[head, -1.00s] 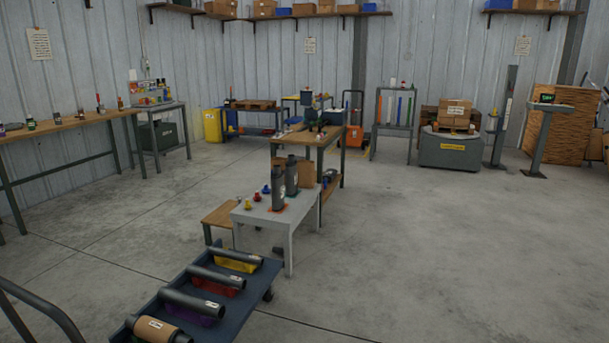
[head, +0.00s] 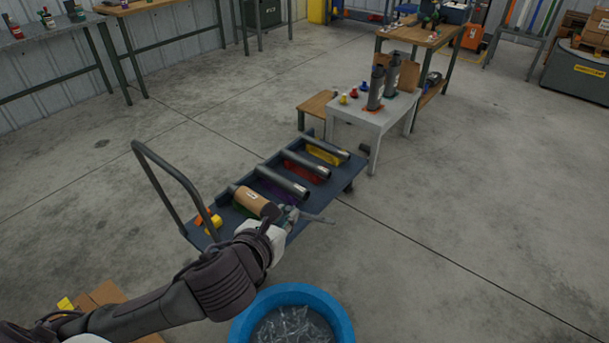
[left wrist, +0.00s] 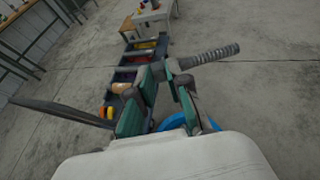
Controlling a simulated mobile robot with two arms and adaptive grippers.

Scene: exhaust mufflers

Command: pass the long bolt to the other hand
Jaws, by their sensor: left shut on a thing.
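The long bolt is a dark grey rod with a ribbed, threaded end, seen best in the left wrist view (left wrist: 212,56). The threaded part extends freely to the upper right. The gripped part is partly hidden by the fingers. My right gripper is in neither view.
A blue cart (head: 262,168) with several dark tubes stands beyond my left gripper; its bar handle (head: 150,172) rises at the left. A blue round bin (head: 342,318) with clear scraps is below. A grey table (head: 362,118) stands farther back. The floor at right is clear.

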